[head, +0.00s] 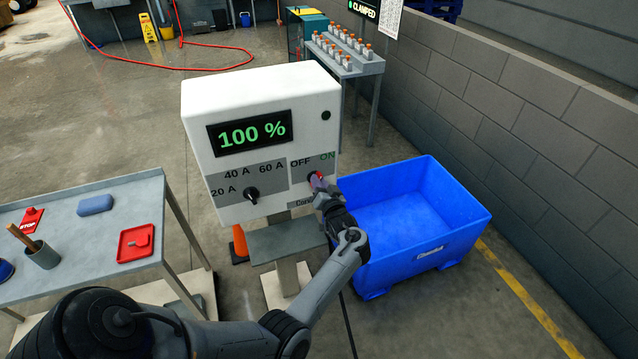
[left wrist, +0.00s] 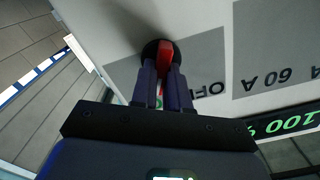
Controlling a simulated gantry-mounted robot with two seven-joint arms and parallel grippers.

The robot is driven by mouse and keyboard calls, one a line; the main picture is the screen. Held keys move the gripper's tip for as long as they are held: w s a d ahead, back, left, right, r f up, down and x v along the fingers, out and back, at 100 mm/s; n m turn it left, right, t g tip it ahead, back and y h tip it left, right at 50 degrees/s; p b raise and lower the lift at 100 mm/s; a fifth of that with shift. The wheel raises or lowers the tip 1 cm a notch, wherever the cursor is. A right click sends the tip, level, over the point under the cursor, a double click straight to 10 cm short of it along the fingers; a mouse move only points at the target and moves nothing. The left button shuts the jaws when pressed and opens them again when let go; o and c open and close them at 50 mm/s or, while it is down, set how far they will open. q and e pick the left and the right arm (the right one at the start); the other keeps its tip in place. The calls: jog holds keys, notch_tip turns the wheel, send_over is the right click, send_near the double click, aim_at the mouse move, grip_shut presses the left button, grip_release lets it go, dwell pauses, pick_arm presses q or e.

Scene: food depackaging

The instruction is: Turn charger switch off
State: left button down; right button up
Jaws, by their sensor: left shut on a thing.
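The white charger box (head: 262,92) stands on a post in the middle of the head view. Its screen (head: 248,133) reads 100 % in green. The red charger switch (head: 316,180) is at the lower right of its face, below the OFF and ON labels; ON is in green. My left gripper (head: 322,192) is at the switch and partly covers it. In the left wrist view its two fingers (left wrist: 161,90) are shut on the red switch handle (left wrist: 165,58), on its round black base. My right gripper is not in view.
A black ampere knob (head: 251,195) is left of the switch. A small grey shelf (head: 286,241) sits below the box. A blue bin (head: 470,215) stands to the right. A grey table (head: 75,262) with red and blue items is at the left.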

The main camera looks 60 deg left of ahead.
pick_arm(q)
jog(key=shift+n, duration=0.3)
jog(key=n+b, duration=0.2)
jog(key=n, duration=0.1)
jog(key=n+b, duration=0.2)
jog(key=n, duration=0.2)
jog(key=n+b, duration=0.2)
jog(key=n, duration=0.2)
jog(key=shift+s, duration=0.35)
jog(key=shift+n, duration=0.3)
jog(key=c, duration=1.1)
grip_release()
